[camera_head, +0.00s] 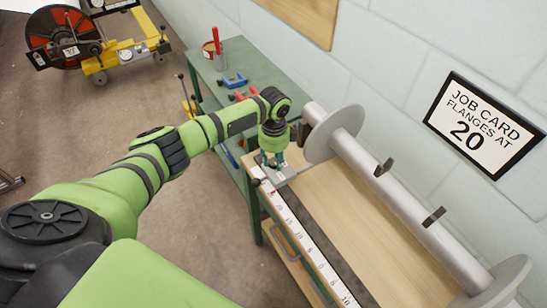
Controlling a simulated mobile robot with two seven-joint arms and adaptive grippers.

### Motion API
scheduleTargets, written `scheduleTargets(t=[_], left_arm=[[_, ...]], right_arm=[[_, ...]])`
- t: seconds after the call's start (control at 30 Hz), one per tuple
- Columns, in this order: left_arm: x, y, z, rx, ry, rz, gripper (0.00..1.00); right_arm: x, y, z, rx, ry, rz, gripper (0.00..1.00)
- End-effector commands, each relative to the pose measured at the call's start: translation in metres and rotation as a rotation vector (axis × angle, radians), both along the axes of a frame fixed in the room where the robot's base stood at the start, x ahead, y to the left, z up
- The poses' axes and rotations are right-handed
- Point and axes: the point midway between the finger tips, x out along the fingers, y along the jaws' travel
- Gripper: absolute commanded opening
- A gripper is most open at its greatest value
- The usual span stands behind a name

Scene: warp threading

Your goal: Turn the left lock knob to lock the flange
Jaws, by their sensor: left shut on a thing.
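My left gripper (271,163) points down at the front left end of the workbench, beside the left flange. A grey bracket (283,177) shows just under the fingertips, at the end of the white ruler (302,232). The left flange (335,134) is a grey disc standing upright around the silver beam (392,192). The right flange (500,284) is at the beam's lower right end. My right gripper is not in view.
A dark block (303,132) sits beside the left flange, close to my left wrist. Two dark brackets stick up from the beam. A green bench (236,75) with clamps stands behind. The wall sign (484,126) reads "JOB CARD FLANGES AT 20". The wooden top (345,215) is mostly clear.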

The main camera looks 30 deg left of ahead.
Motion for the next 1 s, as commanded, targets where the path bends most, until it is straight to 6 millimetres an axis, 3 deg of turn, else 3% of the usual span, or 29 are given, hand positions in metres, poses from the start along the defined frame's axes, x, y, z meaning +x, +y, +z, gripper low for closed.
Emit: scheduleTargets(t=[0.7, 0.73, 0.8, 1.0], left_arm=[[0.0012, -0.0048, 0.0014, -0.009, -0.005, -0.083, 0.01], [0.0012, -0.0048, 0.0014, -0.009, -0.005, -0.083, 0.37], [0.0012, -0.0046, 0.0013, -0.009, -0.005, -0.083, 0.57], [0.0004, -0.0025, 0.0007, -0.005, -0.003, -0.08, 0.57]], right_arm=[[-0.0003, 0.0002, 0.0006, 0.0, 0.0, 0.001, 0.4], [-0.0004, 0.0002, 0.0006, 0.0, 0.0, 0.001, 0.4], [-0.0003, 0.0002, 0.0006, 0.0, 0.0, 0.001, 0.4], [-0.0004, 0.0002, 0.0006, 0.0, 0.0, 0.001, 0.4]])
